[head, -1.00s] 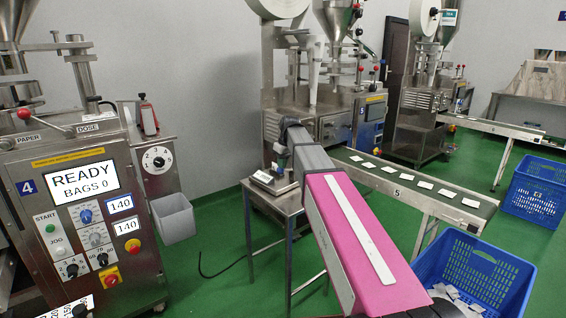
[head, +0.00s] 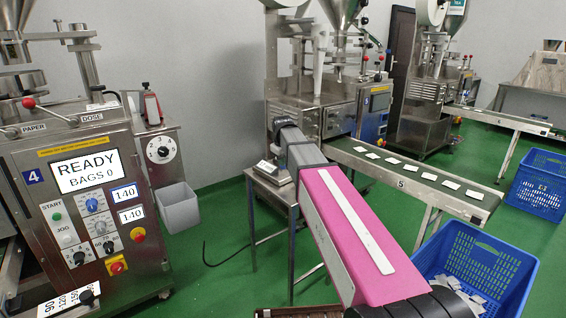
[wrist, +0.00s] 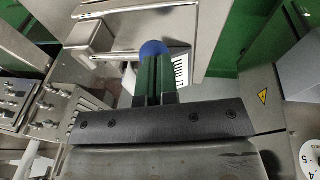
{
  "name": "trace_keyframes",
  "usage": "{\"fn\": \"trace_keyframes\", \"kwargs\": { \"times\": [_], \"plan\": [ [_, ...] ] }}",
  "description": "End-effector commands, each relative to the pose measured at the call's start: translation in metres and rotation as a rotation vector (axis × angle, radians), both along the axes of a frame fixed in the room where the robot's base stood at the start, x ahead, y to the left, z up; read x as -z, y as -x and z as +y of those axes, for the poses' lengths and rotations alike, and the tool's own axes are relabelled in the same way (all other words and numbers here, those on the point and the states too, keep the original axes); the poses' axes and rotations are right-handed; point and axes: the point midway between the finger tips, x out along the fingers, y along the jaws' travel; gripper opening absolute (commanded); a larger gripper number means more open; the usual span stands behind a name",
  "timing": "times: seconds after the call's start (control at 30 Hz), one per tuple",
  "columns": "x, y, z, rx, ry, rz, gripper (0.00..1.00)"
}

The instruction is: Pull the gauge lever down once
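The gauge stands on a small steel table; its pale corner (head: 267,168) shows in the head view beside my arm. In the wrist view, a blue ball knob (wrist: 154,47) sits at the end of a thin grey bar, which I take for the gauge lever (wrist: 115,54). A white label with black marks (wrist: 181,70) lies just right of it. My gripper (wrist: 158,60) has its two dark green fingers almost together, with the tips at the knob. The tips overlap the knob in this view; contact cannot be told. My arm hides the fingers in the head view.
The small steel table (head: 284,190) stands left of the conveyor (head: 425,180), which carries several teabags. A blue crate (head: 480,265) is at lower right. Machine 4 (head: 75,140), with a grey bin (head: 178,207), stands at left. Green floor lies between machine and table.

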Motion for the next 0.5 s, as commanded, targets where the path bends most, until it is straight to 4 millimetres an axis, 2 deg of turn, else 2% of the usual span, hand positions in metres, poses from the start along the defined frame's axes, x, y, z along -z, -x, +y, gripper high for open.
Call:
{"fn": "trace_keyframes", "kwargs": {
  "times": [0.5],
  "plan": [
    [-0.088,0.024,0.007,0.000,0.002,-0.009,0.00]
  ]
}}
